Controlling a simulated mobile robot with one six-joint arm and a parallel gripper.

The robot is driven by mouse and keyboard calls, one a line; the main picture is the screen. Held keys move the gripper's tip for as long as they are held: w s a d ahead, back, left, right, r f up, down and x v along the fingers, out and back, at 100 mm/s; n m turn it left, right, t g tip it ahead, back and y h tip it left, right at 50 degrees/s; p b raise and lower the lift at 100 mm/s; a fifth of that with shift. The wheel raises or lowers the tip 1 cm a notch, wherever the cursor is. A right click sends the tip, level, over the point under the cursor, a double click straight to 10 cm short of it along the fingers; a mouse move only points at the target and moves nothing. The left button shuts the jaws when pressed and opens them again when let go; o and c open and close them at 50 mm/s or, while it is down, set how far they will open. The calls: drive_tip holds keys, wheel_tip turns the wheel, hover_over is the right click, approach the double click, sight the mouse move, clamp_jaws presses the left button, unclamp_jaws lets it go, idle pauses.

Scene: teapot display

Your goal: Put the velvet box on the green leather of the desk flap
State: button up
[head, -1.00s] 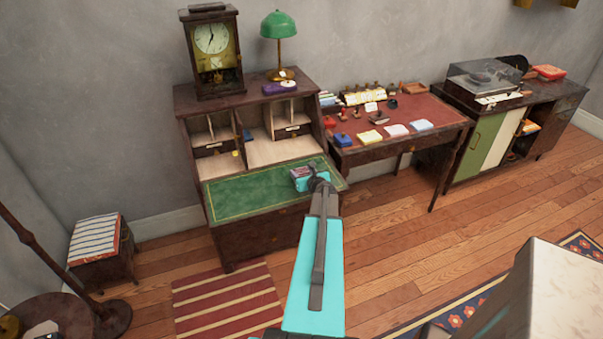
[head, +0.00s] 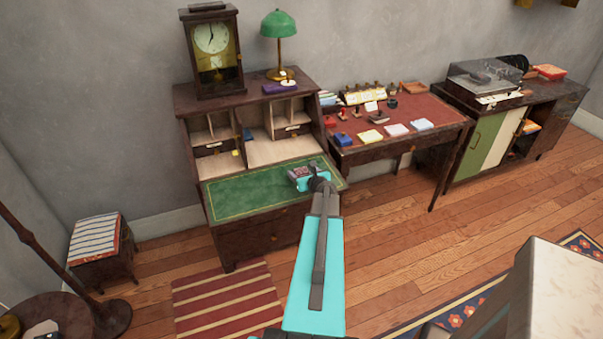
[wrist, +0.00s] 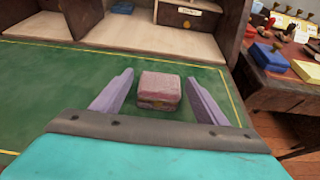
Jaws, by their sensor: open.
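The velvet box, small and dusky pink, (wrist: 160,91) sits on the green leather of the desk flap (head: 240,196) in the wrist view. The leather also shows in the wrist view (wrist: 40,75). My gripper (wrist: 158,88) is open, with one mauve finger on each side of the box and a gap of green leather on both sides. In the head view my gripper (head: 304,173) is low over the right part of the flap. There the box is hard to tell from the fingers.
The bureau's pigeonholes (head: 262,150) rise behind the flap. A clock (head: 212,50), a green lamp (head: 279,25) and a flat purple thing (head: 281,88) stand on top. A red-topped table (head: 433,112) with several small items stands to the right. The flap's left part is clear.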

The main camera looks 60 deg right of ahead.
drive_tip(key=shift+b+v, duration=1.1)
drive_tip(key=shift+v, duration=4.6)
drive_tip(key=shift+s, duration=0.1)
